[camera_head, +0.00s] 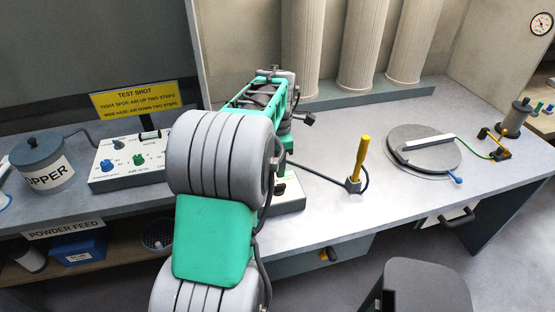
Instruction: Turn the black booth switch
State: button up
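A white control box (104,172) stands on the bench at the left. It bears a blue knob (105,164), a green knob (138,160) and a small dark knob (119,142); its right part is hidden behind my arm. A second pale box part (291,198) shows just right of my arm, with a dark green piece on it. I cannot tell which of these is the black booth switch, or whether it is hidden. My arm's far end (284,112) is over the bench behind the big grey joint. Its fingers cannot be made out.
A yellow-handled tool (361,158) stands upright on the bench, with a cable beside it. A round grey plate (425,162) lies to its right. A grey pot (42,164) stands far left. A yellow sign (135,98) is behind the box. A dark stool (425,287) stands in front.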

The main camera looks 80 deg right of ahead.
aim_at(278, 185)
notch_tip(278, 185, down, 8)
jog(key=b, duration=0.5)
jog(key=shift+r, duration=0.1)
grip_shut()
